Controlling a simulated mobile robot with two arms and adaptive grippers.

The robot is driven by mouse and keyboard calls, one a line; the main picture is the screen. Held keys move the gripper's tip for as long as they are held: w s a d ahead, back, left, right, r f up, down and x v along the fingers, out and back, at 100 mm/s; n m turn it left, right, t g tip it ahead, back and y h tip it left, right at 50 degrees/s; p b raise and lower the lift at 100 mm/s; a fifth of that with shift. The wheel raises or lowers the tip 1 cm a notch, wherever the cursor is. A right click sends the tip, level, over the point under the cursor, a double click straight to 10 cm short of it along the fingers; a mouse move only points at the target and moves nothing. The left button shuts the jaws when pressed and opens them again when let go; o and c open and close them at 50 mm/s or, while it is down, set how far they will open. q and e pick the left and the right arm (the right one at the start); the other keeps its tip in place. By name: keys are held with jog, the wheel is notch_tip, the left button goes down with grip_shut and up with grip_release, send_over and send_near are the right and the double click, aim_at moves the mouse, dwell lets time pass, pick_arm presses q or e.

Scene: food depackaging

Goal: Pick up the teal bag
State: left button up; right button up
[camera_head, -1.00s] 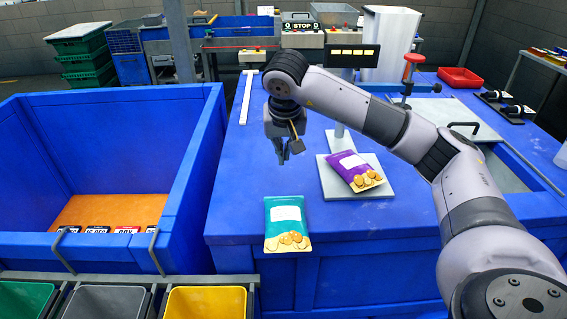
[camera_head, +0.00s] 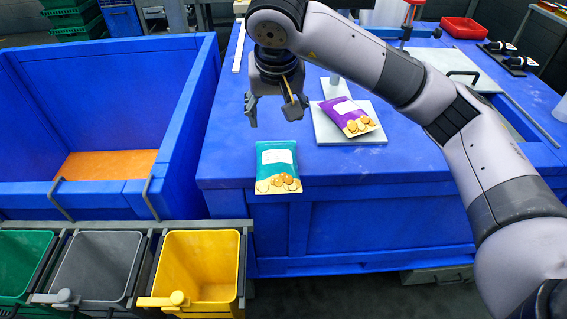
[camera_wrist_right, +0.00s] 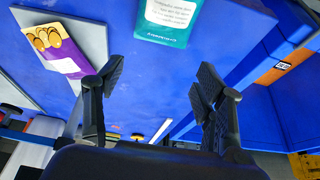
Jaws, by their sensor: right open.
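The teal bag (camera_head: 277,167) lies flat near the front edge of the blue table (camera_head: 225,150), with a white label and pictured round snacks on its lower part. It also shows at the top of the right wrist view (camera_wrist_right: 172,20), partly cut off. My right gripper (camera_head: 272,112) is open and empty, above the table and just behind the bag in the head view. In the right wrist view its two fingers (camera_wrist_right: 155,90) are spread wide, with the bag beyond them and no contact visible. My left gripper is not in view.
A purple bag (camera_head: 350,117) lies on a grey scale plate (camera_head: 325,130) to the right of the teal bag. A large blue bin (camera_head: 190,110) stands to the left. Green, grey and yellow bins (camera_head: 200,268) stand at the front left.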

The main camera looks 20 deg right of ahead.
aim_at(276, 145)
jog(key=o, duration=0.5)
jog(key=p+x, duration=0.1)
jog(key=x, duration=0.5)
jog(key=shift+w+d+f, duration=0.1)
jog(key=shift+w+f, duration=0.05)
jog(key=shift+f, duration=0.15)
jog(key=o, duration=0.3)
jog(key=shift+w+f, duration=0.25)
jog(key=shift+f, duration=0.35)
jog(key=x, duration=0.1)
jog(key=p+x, duration=0.2)
jog(key=x, duration=0.1)
jog(key=shift+s+a+f, duration=0.1)
jog(key=shift+s+a, duration=0.1)
jog(key=shift+s, duration=0.15)
jog(key=shift+w+d+f, duration=0.1)
jog(key=shift+w+f, duration=0.2)
jog(key=shift+f, duration=0.25)
jog(key=shift+c, duration=0.5)
jog(key=c, duration=1.1)
